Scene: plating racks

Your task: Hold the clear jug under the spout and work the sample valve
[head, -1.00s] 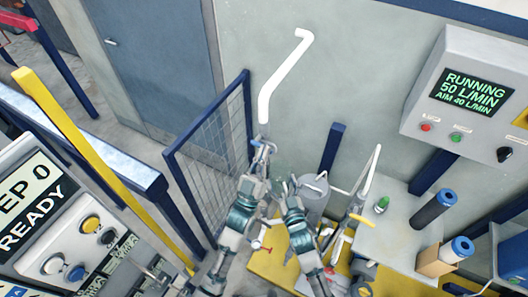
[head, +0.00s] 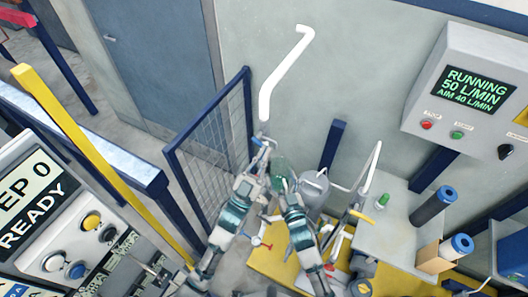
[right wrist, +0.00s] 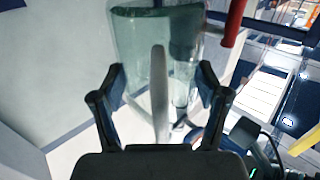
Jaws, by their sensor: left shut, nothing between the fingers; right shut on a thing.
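The clear, green-tinted jug (head: 281,167) is held up near the lower end of the white pipe (head: 284,72) in the head view. In the right wrist view the jug (right wrist: 140,45) fills the upper middle, with its pale handle (right wrist: 160,95) between the fingers. My right gripper (right wrist: 160,85) is shut on that handle. My left gripper (head: 261,145) is shut and empty, close by a small blue part at the pipe's lower end. I cannot tell whether it touches this part. The spout outlet is too small to make out, and I cannot tell whether the jug holds liquid.
A grey control box (head: 466,95) on the right reads RUNNING, 50 L/MIN, AIM 40 L/MIN. A blue mesh fence (head: 213,150) stands left of the grippers. A grey can (head: 314,190) and a bench (head: 400,228) with dark cylinders are to the right.

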